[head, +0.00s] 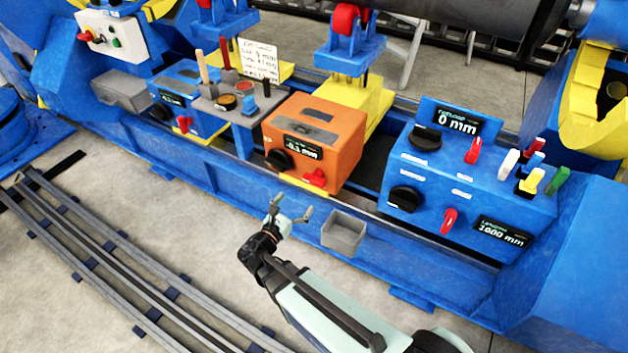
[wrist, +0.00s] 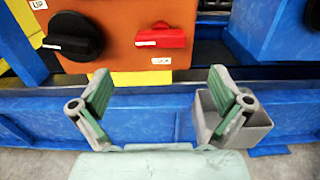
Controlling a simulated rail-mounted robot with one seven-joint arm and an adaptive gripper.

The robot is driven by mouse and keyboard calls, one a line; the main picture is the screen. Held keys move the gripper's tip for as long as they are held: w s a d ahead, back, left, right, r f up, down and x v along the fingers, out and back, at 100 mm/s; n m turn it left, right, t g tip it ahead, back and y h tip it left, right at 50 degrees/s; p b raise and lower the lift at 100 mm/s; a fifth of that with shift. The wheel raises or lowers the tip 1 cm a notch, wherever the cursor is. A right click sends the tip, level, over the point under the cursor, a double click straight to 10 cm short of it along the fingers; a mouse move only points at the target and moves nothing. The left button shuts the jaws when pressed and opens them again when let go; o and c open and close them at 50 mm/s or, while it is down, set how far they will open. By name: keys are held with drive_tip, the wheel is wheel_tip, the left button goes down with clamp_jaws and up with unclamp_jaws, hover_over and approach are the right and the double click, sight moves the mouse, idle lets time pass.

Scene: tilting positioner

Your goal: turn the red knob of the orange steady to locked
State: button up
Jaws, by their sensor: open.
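The orange steady (head: 332,138) is a box with a small display (head: 303,146) on its front. Its red knob (head: 315,178) sits at the lower right of the front face, right of a black knob (head: 278,160). In the wrist view the red knob (wrist: 161,36) lies roughly horizontal, with a white mark at its left end and a small label (wrist: 161,61) below it, too small to read surely. My gripper (head: 289,208) is open and empty, below and in front of the box. In the wrist view my gripper's fingers (wrist: 162,88) are spread below the red knob, apart from it.
A grey open bin (head: 343,233) hangs on the blue rail beside my gripper. A blue steady (head: 187,97) with a red knob stands left. A blue console (head: 470,170) with black and red knobs stands right. Floor rails (head: 110,262) run at lower left.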

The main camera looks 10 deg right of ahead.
sight(312, 182)
drive_tip(key=x, duration=1.1)
drive_tip(key=shift+w+d+b, duration=0.15)
drive_tip(key=shift+d+b, duration=0.1)
drive_tip(key=shift+b, duration=0.15)
drive_tip(key=shift+c, duration=0.4)
drive_tip(key=c, duration=0.9)
